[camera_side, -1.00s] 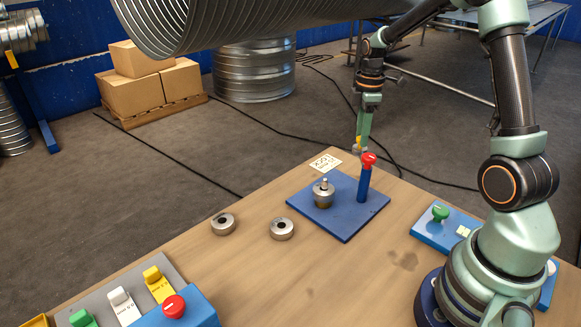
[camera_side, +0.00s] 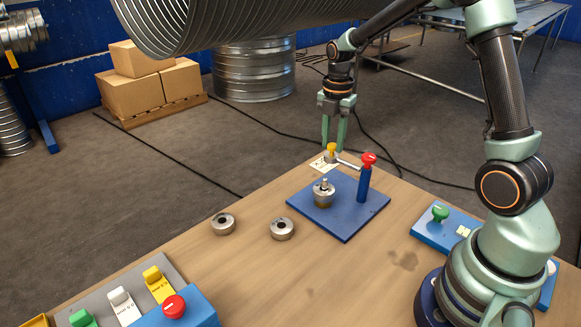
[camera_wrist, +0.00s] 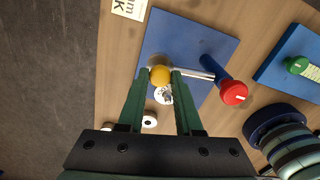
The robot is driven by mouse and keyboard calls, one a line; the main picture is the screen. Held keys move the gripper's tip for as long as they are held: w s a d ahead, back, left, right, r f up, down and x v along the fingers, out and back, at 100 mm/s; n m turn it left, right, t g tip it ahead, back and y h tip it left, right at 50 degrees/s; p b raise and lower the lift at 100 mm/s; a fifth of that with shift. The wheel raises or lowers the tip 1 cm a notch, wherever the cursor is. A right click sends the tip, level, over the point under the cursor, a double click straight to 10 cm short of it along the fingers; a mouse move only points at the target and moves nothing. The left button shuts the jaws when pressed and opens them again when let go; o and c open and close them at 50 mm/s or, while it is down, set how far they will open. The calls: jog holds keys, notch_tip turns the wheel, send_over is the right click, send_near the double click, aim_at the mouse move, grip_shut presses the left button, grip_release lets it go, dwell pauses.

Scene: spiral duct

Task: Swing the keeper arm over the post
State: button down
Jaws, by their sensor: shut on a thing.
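The keeper arm (camera_side: 348,164) is a thin metal rod pivoting on a blue pillar (camera_side: 364,184) with a red knob on top. Its yellow end knob (camera_side: 332,148) sits between the fingertips of my gripper (camera_side: 333,146), which is shut on it. In the wrist view, the yellow knob (camera_wrist: 160,76) is between both fingers and the rod (camera_wrist: 196,74) runs right to the pillar. The metal post (camera_side: 324,184), with ring-shaped parts around it, stands on the blue base plate (camera_side: 345,224). The arm's end is behind and beside the post, not over it.
Two loose metal rings (camera_side: 223,224) lie on the table left of the plate. A white label card (camera_side: 322,164) lies behind it. A green-knobbed blue block (camera_side: 440,213) stands right; a switch panel (camera_side: 125,300) stands front left.

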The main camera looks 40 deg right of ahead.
aim_at(325, 179)
jog(key=shift+s+a+r+n, duration=0.1)
jog(key=shift+s+a+n, duration=0.4)
jog(key=shift+a+n, duration=0.75)
jog(key=shift+s+a+n, duration=0.55)
jog(key=shift+a+n, duration=0.35)
jog(key=shift+n, duration=0.7)
jog(key=shift+s+a+r+n, duration=0.1)
jog(key=shift+s+a+n, duration=0.4)
jog(key=shift+a+n, duration=0.75)
jog(key=shift+d, duration=0.2)
jog(key=c, duration=0.6)
grip_release()
jog(key=shift+f, duration=0.1)
notch_tip(325, 179, up, 12)
jog(key=shift+s+r, duration=0.1)
